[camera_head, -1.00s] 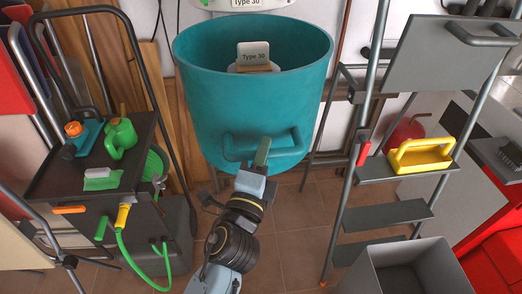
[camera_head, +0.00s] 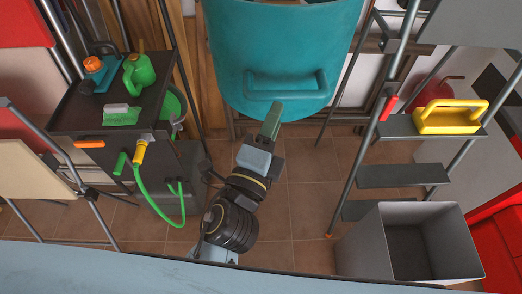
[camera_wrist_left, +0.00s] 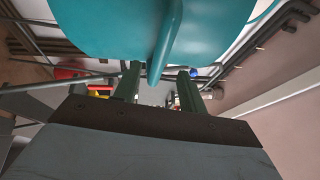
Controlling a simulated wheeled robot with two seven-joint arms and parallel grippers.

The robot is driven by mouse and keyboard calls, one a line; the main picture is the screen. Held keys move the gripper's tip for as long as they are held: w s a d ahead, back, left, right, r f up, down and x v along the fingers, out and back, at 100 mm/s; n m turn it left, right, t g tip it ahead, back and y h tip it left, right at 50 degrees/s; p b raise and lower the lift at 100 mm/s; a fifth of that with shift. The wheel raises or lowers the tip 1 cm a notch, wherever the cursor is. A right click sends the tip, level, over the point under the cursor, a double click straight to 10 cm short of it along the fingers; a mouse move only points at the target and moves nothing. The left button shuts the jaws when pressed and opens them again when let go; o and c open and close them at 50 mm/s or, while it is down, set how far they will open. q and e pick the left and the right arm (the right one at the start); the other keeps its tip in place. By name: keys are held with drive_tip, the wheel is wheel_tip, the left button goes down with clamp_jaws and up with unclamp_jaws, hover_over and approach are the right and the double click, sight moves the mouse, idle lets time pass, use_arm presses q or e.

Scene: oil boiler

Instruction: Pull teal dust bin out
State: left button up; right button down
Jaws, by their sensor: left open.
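The large round teal dust bin (camera_head: 225,70) stands at the top middle of the head view, with its rim cut off by the top edge. A teal bar handle (camera_head: 287,86) projects from its front. My left gripper (camera_head: 272,112) is just below and in front of this handle in the head view, with green fingers. In the left wrist view, the two green fingers (camera_wrist_left: 158,88) stand apart. The teal handle (camera_wrist_left: 168,45) comes down between their tips, and the bin (camera_wrist_left: 95,25) fills the top. Whether a finger touches the handle I cannot tell. My right gripper is not in view.
A stepladder (camera_head: 400,175) with a yellow caddy (camera_head: 450,117) and an open grey box (camera_head: 360,240) are at the right. Tiled floor (camera_head: 300,200) is clear in the middle.

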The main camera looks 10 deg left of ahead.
use_arm(q)
drive_tip(key=b+v, duration=0.2)
drive_tip(key=v, duration=0.4)
drive_tip(key=shift+s, duration=0.25)
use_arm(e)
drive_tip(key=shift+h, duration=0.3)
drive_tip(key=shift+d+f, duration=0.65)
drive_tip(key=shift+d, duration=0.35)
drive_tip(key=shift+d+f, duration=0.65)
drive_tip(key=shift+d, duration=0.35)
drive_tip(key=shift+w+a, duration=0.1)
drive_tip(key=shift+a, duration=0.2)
use_arm(q)
wheel_tip(320, 180, down, 22)
drive_tip(key=d+n+g, duration=0.1)
drive_tip(key=n+g, duration=0.2)
drive_tip(key=g, duration=0.2)
drive_tip(key=s+a+f+n+g+y, duration=0.1)
drive_tip(key=s+a+f+n+g, duration=0.15)
drive_tip(key=f, duration=0.65)
drive_tip(key=s+a+f+n+g+y, duration=0.1)
drive_tip(key=s+a+f+n+g, duration=0.15)
drive_tip(key=f, duration=0.55)
drive_tip(key=s+a+f+n+g+y, duration=0.3)
drive_tip(key=s+a+f+n+g, duration=0.5)
drive_tip(key=s+a+f, duration=1.2)
drive_tip(key=s+n, duration=0.3)
drive_tip(key=shift+s+a+y, duration=0.3)
drive_tip(key=shift+a+y, duration=0.1)
